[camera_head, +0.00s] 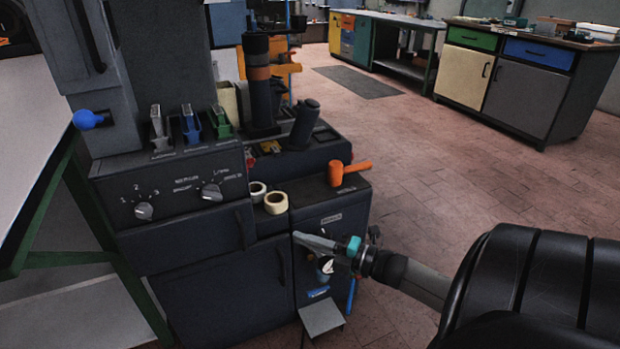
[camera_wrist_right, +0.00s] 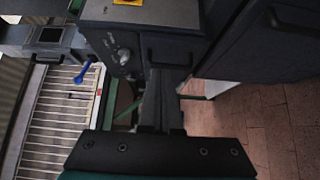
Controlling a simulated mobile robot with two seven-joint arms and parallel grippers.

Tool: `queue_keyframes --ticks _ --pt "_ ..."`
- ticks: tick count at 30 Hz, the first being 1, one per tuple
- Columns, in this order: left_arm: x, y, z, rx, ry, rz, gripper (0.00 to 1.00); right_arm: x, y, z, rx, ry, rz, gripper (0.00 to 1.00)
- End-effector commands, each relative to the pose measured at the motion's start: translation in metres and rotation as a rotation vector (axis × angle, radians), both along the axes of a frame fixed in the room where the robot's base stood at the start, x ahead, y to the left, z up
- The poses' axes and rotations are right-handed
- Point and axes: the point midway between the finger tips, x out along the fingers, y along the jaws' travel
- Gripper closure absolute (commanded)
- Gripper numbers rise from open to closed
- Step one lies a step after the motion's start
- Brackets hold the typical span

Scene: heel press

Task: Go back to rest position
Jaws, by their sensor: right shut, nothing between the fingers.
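My right gripper (camera_head: 314,242) reaches in from the lower right in the head view, in front of the dark grey press cabinet. Its fingers are shut with nothing between them. In the right wrist view the shut fingers (camera_wrist_right: 160,104) point towards the press cabinet (camera_wrist_right: 150,40). From these views I cannot tell the exact gap between the fingers and the cabinet front. My left gripper is not in view.
The press (camera_head: 175,215) has knobs, coloured levers (camera_head: 190,123) and a blue ball handle (camera_head: 88,119). Tape rolls (camera_head: 275,203) and an orange hammer (camera_head: 347,172) lie on its ledge. A grey pedal (camera_head: 321,318) is low down. Tiled floor to the right is open.

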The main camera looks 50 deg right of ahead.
Motion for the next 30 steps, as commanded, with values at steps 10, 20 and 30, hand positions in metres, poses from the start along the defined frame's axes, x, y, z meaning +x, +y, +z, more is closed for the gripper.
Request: queue_keyframes --ticks 10,20,30 --pt "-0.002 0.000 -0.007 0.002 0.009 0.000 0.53 -0.011 -0.004 0.000 0.000 0.000 0.000 1.00" --pt "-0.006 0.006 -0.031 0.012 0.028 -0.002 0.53 -0.022 -0.013 -0.046 0.162 0.168 -0.152 1.00" --pt "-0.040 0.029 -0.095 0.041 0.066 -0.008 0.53 -0.098 0.013 -0.183 0.582 0.641 -0.573 1.00"
